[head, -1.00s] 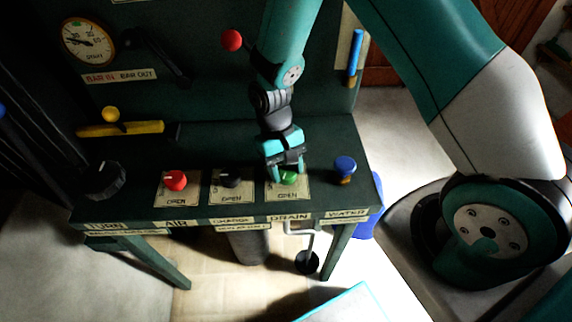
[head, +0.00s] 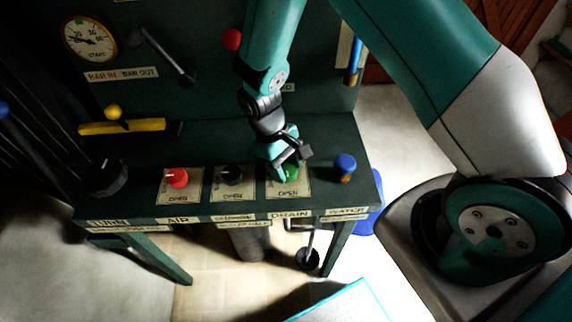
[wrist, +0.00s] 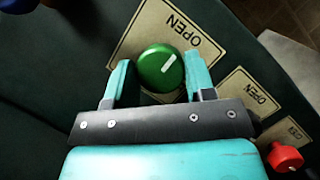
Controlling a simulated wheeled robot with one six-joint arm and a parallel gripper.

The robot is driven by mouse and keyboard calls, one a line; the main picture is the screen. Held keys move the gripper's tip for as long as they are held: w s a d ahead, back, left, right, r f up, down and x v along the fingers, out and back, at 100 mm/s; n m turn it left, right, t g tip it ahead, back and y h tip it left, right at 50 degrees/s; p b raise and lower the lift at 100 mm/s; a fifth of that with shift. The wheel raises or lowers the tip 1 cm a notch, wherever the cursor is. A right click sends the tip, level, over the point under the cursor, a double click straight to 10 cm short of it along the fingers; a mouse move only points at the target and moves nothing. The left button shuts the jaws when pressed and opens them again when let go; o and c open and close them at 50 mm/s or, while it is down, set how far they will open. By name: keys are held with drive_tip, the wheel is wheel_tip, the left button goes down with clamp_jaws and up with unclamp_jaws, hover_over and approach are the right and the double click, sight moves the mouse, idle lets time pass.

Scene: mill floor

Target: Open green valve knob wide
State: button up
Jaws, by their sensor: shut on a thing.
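The green valve knob (head: 293,173) is on the bench top above the DRAIN label, partly hidden by my gripper (head: 283,160) in the head view. In the wrist view the round green knob (wrist: 153,76) sits between the two teal fingers of my gripper (wrist: 159,66), which is shut on it. A white pointer line on the knob slants toward the upper right there, toward the OPEN lettering (wrist: 184,29) on its cream plate. The gripper looks turned and tilted over the knob in the head view.
A blue knob (head: 345,167) stands close to the right, black (head: 232,176) and red (head: 177,178) knobs to the left. A large black dial (head: 109,178) is at the bench's left end. A yellow lever (head: 122,127) and a gauge (head: 89,40) are behind.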

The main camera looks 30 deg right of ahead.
drive_tip(key=o, duration=0.9)
drive_tip(key=b+v, duration=0.1)
drive_tip(key=v, duration=1.6)
drive_tip(key=shift+w+r, duration=0.15)
drive_tip(key=shift+w, duration=0.05)
